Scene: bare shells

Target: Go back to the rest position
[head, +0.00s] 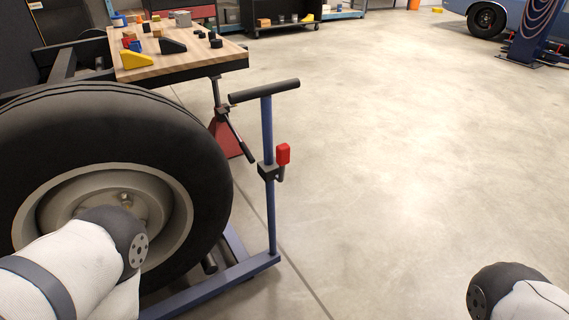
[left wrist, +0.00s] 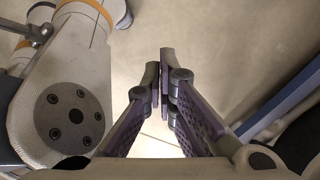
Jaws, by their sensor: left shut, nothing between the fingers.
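My left gripper (left wrist: 159,75) shows in the left wrist view with its fingertips together and nothing between them. It hangs over bare floor, with a blue bar to its right. In the head view my left arm (head: 85,265) comes in at the lower left, in front of the wheel, and its gripper is out of view. My right arm (head: 515,295) shows only as a dark joint and white link at the lower right edge. My right gripper is not in view.
A large tyre (head: 120,130) stands at the left, close to my left arm. A blue wheel stand (head: 268,190) with a black handle rises beside it. A wooden bench top (head: 185,58) holds small blocks behind. Open concrete floor (head: 400,150) lies in the middle and right.

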